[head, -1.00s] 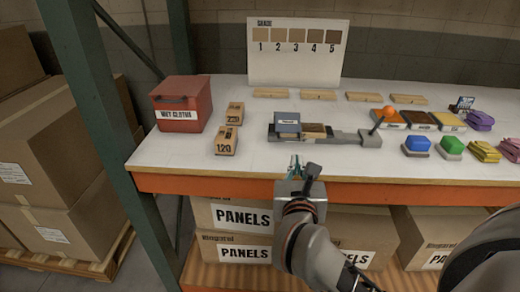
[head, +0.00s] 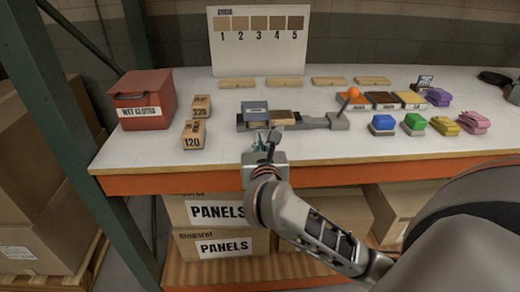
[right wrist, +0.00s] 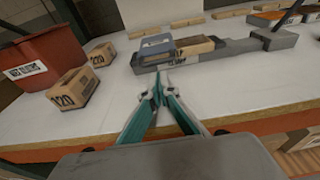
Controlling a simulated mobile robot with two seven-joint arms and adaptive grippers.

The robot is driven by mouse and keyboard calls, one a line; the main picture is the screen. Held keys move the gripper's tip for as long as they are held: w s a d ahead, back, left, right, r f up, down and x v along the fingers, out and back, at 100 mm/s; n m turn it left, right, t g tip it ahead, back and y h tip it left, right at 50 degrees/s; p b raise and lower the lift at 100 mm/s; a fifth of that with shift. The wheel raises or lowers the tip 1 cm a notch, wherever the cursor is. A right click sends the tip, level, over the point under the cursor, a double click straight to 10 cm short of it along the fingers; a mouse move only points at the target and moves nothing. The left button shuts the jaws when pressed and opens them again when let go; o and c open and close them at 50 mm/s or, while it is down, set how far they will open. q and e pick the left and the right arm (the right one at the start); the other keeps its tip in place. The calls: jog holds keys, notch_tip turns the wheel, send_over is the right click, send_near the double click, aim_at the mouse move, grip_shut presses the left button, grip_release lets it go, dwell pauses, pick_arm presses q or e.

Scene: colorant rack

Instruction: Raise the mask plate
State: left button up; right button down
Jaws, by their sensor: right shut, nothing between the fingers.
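The mask plate seems to be the blue-grey plate (head: 254,111) at the left end of a grey fixture (head: 312,124) on the white bench. It also shows in the right wrist view (right wrist: 166,47), beside a wooden block (right wrist: 194,46) on the same fixture. A lever with an orange ball (head: 353,92) stands at the fixture's right end. My right gripper (head: 262,138) is at the bench's front edge, just in front of the plate and apart from it. Its teal fingers (right wrist: 162,88) are shut and empty. My left gripper is not in view.
Two sanding blocks (head: 194,134) and a red wet cloths box (head: 142,98) stand left of the fixture. Wooden strips (head: 329,82) lie behind it. Coloured pads (head: 413,122) and trays (head: 381,100) are to the right. A green rack post (head: 85,140) stands at the left.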

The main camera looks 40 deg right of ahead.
jog(key=shift+x, duration=1.1)
jog(key=shift+w+d, duration=0.3)
jog(key=shift+w, duration=0.05)
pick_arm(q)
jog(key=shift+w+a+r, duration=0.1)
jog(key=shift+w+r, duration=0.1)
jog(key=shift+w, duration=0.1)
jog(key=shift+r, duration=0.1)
